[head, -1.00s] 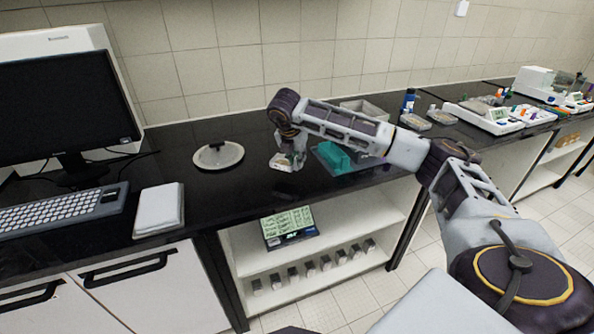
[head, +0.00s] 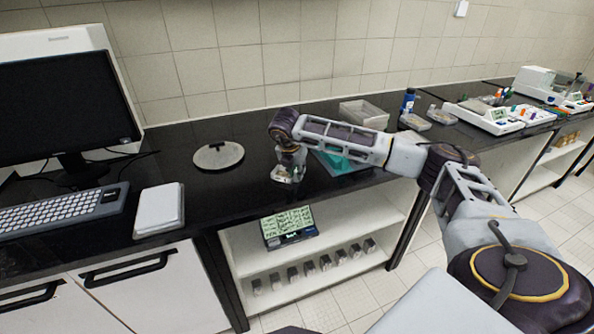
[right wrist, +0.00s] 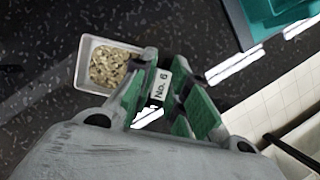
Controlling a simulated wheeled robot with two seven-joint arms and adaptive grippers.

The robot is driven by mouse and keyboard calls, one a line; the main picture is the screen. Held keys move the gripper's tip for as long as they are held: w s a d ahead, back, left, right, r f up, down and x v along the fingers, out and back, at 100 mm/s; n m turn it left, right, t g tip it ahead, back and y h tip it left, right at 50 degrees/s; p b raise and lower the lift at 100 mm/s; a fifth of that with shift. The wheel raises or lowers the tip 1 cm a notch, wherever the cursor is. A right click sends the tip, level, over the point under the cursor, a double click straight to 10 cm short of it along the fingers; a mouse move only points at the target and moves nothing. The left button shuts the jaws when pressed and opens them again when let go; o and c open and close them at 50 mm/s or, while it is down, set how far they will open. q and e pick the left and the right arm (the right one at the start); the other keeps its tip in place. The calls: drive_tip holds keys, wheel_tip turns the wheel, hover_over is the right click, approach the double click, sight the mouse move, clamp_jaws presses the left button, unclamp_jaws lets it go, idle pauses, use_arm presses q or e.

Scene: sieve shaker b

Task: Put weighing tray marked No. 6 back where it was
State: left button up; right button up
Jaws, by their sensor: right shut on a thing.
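My right gripper (head: 291,164) hangs over the black counter near its front edge. It is shut on a small white weighing tray (head: 281,175). In the right wrist view the tray (right wrist: 84,66) holds tan grains, and its label reading "No. 6" (right wrist: 160,86) shows between the green-padded fingers (right wrist: 165,76). Whether the tray touches the counter is hard to tell; it looks held above it. My left gripper is not in view.
A teal piece (head: 343,161) lies just right of my gripper. A round pale disc with a black handle (head: 218,155) lies to the left. An open bin (head: 363,113) stands behind. Below, the white shelf (head: 350,225) holds a green-topped box (head: 288,226) and several small blocks.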

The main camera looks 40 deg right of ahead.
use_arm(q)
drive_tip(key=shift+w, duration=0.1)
use_arm(e)
drive_tip(key=shift+f, duration=0.1)
drive_tip(key=o, duration=0.6)
drive_tip(key=shift+c, duration=0.2)
drive_tip(key=shift+o, duration=1.1)
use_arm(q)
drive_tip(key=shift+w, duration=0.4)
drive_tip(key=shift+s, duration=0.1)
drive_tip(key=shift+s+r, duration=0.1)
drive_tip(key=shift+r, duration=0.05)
